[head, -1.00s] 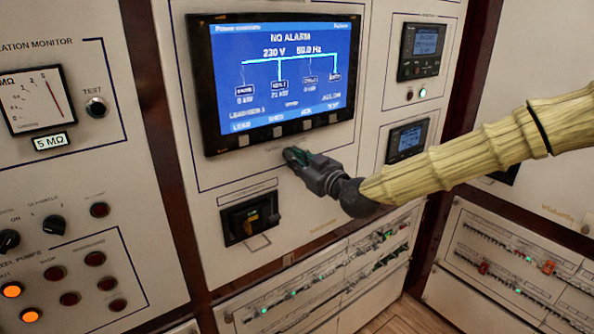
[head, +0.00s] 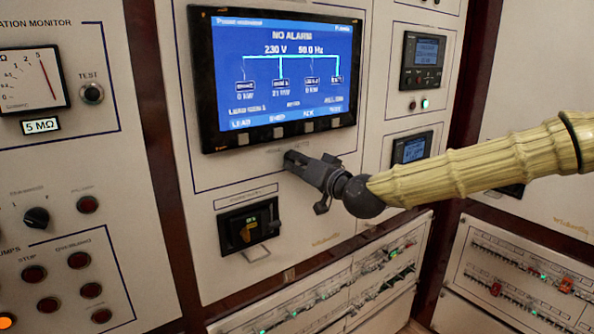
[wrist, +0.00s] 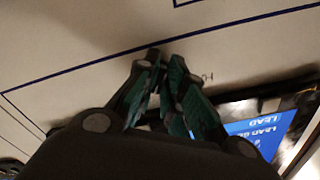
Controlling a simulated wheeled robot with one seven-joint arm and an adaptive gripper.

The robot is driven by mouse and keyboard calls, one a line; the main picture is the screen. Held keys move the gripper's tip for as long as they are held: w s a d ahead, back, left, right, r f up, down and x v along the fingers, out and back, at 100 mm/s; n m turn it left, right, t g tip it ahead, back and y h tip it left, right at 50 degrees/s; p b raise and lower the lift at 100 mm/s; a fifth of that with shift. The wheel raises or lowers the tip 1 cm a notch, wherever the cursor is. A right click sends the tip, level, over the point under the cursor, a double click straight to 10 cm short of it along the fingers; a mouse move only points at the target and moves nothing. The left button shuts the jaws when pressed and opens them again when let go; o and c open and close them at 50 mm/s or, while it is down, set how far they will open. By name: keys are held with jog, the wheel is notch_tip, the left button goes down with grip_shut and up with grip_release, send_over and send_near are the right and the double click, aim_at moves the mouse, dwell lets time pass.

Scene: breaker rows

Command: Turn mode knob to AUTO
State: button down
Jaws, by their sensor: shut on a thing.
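My gripper (head: 296,160) reaches in from the right to the pale panel (head: 213,274), just below the blue display (head: 277,73). Its fingers are close together at the panel face and shut on the mode knob, which the fingers hide, so its pointer cannot be read. In the wrist view the dark green fingers of my gripper (wrist: 163,62) meet against the panel near a blue outline. Small lettering on the panel above the fingertips is too blurred to read for sure.
Small meters (head: 422,62) are on the panel to the right. A round black knob (head: 36,217) and several lamps are on the left panel. Breaker rows (head: 525,268) lie below.

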jog(key=shift+r+m, duration=0.15)
jog(key=shift+m, duration=0.25)
jog(key=c, duration=1.5)
grip_release()
jog(key=shift+d, duration=0.1)
jog(key=v, duration=1.2)
